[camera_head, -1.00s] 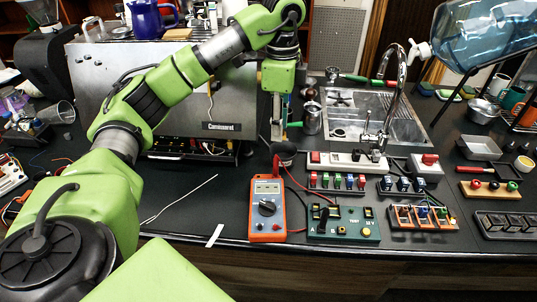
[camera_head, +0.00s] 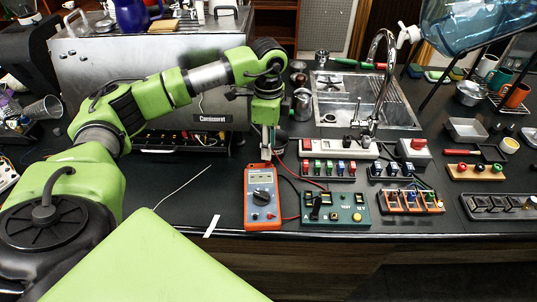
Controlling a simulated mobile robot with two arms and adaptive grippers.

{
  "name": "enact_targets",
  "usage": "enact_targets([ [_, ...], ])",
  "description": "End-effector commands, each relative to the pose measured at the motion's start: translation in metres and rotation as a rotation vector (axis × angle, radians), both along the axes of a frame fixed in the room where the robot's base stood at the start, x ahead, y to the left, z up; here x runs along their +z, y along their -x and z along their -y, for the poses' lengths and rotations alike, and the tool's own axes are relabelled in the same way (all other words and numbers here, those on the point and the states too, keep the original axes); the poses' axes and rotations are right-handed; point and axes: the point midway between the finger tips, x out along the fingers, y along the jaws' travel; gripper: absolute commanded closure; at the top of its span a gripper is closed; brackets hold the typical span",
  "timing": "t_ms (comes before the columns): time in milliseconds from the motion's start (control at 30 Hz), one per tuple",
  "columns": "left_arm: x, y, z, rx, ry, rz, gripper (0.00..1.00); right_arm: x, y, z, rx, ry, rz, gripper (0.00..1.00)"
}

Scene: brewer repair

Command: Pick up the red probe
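My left gripper (camera_head: 267,150) points straight down just behind the top edge of the orange multimeter (camera_head: 262,197). Its fingers look narrow and close together, but they are too small to tell whether they are open or shut. A red lead (camera_head: 305,182) curves from behind the multimeter toward the green test board (camera_head: 335,210). I cannot make out the red probe itself; it may be hidden behind the gripper or the multimeter. A black upright part (camera_head: 316,207) stands on the left of the test board. My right gripper is not in view.
A steel brewer housing (camera_head: 150,80) stands behind my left arm. Switch blocks (camera_head: 328,168) and an orange-framed block (camera_head: 411,201) lie to the right. A sink (camera_head: 345,100) with a tall tap is at the back.

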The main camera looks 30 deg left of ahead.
Motion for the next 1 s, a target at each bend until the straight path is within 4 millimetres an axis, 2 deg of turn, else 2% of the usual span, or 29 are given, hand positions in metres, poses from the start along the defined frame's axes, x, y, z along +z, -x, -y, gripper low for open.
enact_targets([
  [33, -0.003, 0.003, 0.001, 0.0, -0.001, -0.006, 0.7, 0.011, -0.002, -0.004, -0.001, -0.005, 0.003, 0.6],
  [200, -0.023, 0.001, 0.001, 0.0, -0.001, -0.001, 0.7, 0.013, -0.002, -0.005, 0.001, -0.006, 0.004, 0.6],
  [433, -0.027, 0.001, 0.001, -0.001, 0.001, 0.0, 0.7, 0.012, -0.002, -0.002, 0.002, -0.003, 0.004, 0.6],
  [467, -0.027, 0.001, 0.001, -0.001, 0.001, 0.0, 0.72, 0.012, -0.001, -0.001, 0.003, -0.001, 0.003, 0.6],
  [567, -0.026, 0.001, 0.001, 0.0, 0.001, 0.0, 0.98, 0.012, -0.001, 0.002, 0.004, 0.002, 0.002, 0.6],
  [1000, -0.025, 0.0, 0.001, 0.0, 0.001, 0.001, 1.0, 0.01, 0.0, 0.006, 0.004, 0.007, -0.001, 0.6],
])
